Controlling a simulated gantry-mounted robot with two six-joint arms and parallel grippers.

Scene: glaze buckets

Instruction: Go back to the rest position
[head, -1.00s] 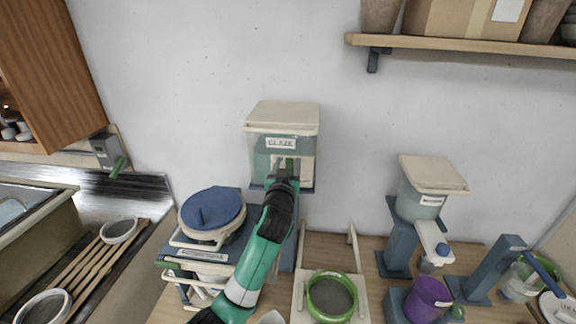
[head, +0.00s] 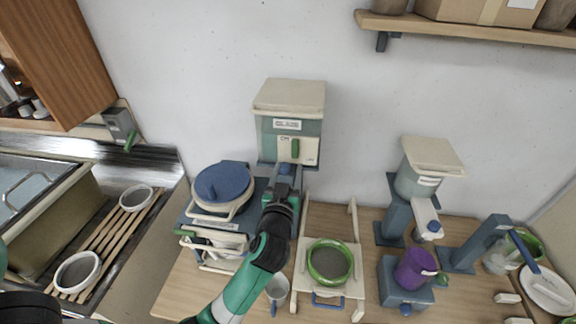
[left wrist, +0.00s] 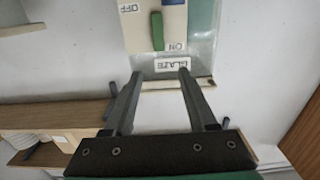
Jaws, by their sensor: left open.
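My left gripper (head: 282,188) is open and empty, in front of and below the glaze dispenser (head: 289,128) on the back wall side. The dispenser is a pale tank with a cream lid and a label. Its green lever (head: 295,148) stands upright on a cream switch plate. In the left wrist view, which is upside down, the lever (left wrist: 157,31) shows beyond the two open fingers (left wrist: 155,95). Its green end lies beside the word ON, away from OFF, and the fingers do not touch it.
A blue-lidded bucket (head: 222,184) stands left of my arm. A green-rimmed sieve (head: 330,262) sits on a wooden frame, with a pale mug (head: 277,290) close by. A second dispenser (head: 418,181) and a purple cup (head: 413,268) stand right. A shelf (head: 470,29) juts out above.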

